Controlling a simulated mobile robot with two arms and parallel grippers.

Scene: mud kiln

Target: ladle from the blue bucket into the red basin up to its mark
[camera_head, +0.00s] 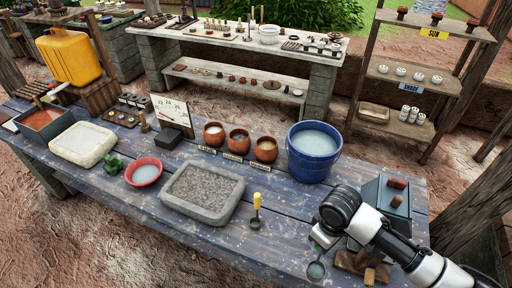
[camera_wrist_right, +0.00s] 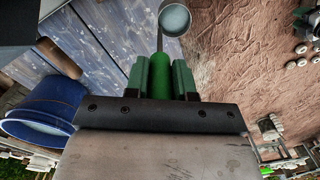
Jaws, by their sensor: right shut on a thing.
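The blue bucket (camera_head: 296,165) stands at the back right of the table with pale liquid inside; it also shows at the left of the right wrist view (camera_wrist_right: 35,118). The small red basin (camera_head: 131,180) sits at the left centre with pale liquid in it; I cannot make out its mark. My right gripper (camera_wrist_right: 160,78) is shut on the green handle of a ladle (camera_wrist_right: 159,72). The ladle's round bowl (camera_head: 316,271) hangs at the table's front right, apart from the bucket; its inside looks pale, and I cannot tell whether it holds liquid. My left gripper is not in view.
A stone trough (camera_head: 202,214) lies between the basin and the ladle, with a yellow-handled tool (camera_head: 257,203) beside it. Three clay pots (camera_head: 239,142) stand left of the bucket. A grey box (camera_head: 376,190) stands by my right arm. Green lumps (camera_head: 109,166) lie beside the basin.

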